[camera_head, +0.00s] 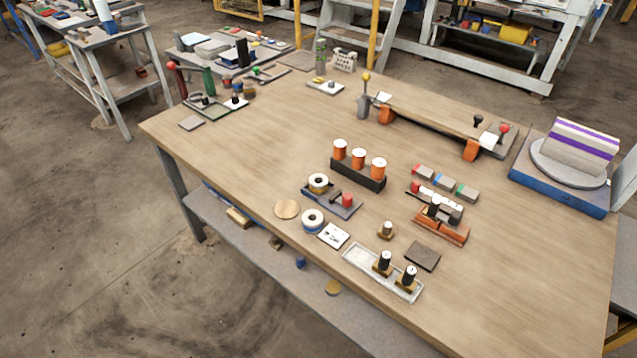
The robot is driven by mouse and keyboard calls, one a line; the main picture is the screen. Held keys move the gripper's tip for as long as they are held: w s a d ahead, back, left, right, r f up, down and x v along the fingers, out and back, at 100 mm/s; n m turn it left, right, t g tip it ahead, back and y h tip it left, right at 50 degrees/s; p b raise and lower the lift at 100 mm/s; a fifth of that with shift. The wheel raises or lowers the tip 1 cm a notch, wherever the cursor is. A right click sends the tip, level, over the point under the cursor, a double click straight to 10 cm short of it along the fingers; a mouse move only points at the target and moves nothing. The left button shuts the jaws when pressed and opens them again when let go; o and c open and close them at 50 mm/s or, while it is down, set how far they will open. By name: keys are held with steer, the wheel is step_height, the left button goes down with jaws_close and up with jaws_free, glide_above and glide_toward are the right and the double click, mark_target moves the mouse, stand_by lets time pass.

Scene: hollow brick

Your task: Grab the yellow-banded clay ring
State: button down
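A pale ring with a dark centre and a yellow band (318,184) around its side sits toward the left of the wooden table. My gripper does not show in this view.
An orange-cylinder rack (358,174) stands behind the rings. A round wooden disc (287,209), a white card (334,235) and a pale tray (398,287) with black-topped pieces lie nearby. The wooden table (240,160) is clear to the left.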

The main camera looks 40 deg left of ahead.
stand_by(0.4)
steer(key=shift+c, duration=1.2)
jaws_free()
